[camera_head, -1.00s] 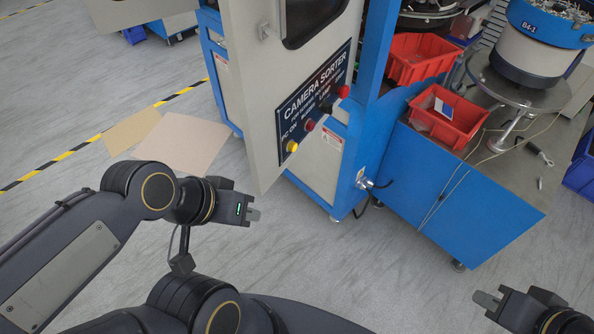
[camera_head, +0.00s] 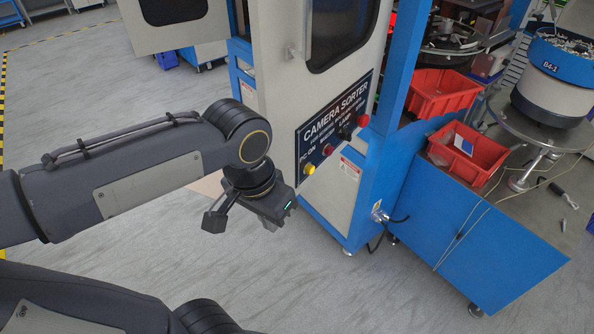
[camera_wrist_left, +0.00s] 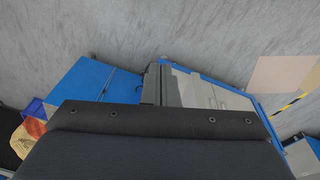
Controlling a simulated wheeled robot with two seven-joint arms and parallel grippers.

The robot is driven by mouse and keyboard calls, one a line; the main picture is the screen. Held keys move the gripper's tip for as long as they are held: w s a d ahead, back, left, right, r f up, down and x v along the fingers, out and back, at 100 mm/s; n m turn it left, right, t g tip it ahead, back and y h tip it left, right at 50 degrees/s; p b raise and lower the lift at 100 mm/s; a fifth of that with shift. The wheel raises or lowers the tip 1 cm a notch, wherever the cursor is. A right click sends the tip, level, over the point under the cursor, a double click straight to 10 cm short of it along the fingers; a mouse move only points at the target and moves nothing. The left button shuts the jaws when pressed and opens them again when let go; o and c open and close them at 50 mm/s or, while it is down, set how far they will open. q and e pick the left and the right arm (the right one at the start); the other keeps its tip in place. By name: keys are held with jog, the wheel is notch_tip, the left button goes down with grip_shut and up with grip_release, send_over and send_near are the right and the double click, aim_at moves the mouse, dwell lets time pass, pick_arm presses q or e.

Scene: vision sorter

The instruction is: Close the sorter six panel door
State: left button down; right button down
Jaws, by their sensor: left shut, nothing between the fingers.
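The sorter's door (camera_head: 276,75) is a pale panel with a dark window, a handle and a dark "CAMERA SORTER" plate (camera_head: 338,118) with coloured buttons. It stands close to the blue frame (camera_head: 397,85) in the head view. I cannot tell whether it is fully flush. My left gripper (camera_head: 272,221) is shut and empty, low in front of the door's lower left side. I cannot tell whether the gripper or wrist touches the machine. In the left wrist view, the closed fingers (camera_wrist_left: 160,84) show beside pale and blue machine surfaces. My right gripper is not in view.
A blue side table (camera_head: 490,245) stands right of the sorter, with red bins (camera_head: 441,95) and a bowl feeder (camera_head: 556,78). Another pale windowed panel (camera_head: 137,38) is at the upper left. The floor in front (camera_head: 400,300) is clear.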

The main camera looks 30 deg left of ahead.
pick_arm(q)
jog(key=w+d+r+y+b, duration=0.2)
jog(key=w+d+r+y, duration=0.1)
jog(key=w+d+y, duration=0.25)
jog(key=w+d+r+y+b, duration=0.25)
jog(key=w+d+y, duration=0.2)
jog(key=w, duration=0.25)
jog(key=p, duration=0.2)
send_near(286, 171)
notch_tip(286, 171, down, 4)
jog(key=a, duration=0.3)
jog(key=shift+w+a+f+m+p, duration=0.1)
jog(key=shift+w+a+m+p, duration=0.05)
jog(key=shift+w+m+p, duration=0.15)
jog(key=shift+a, duration=0.5)
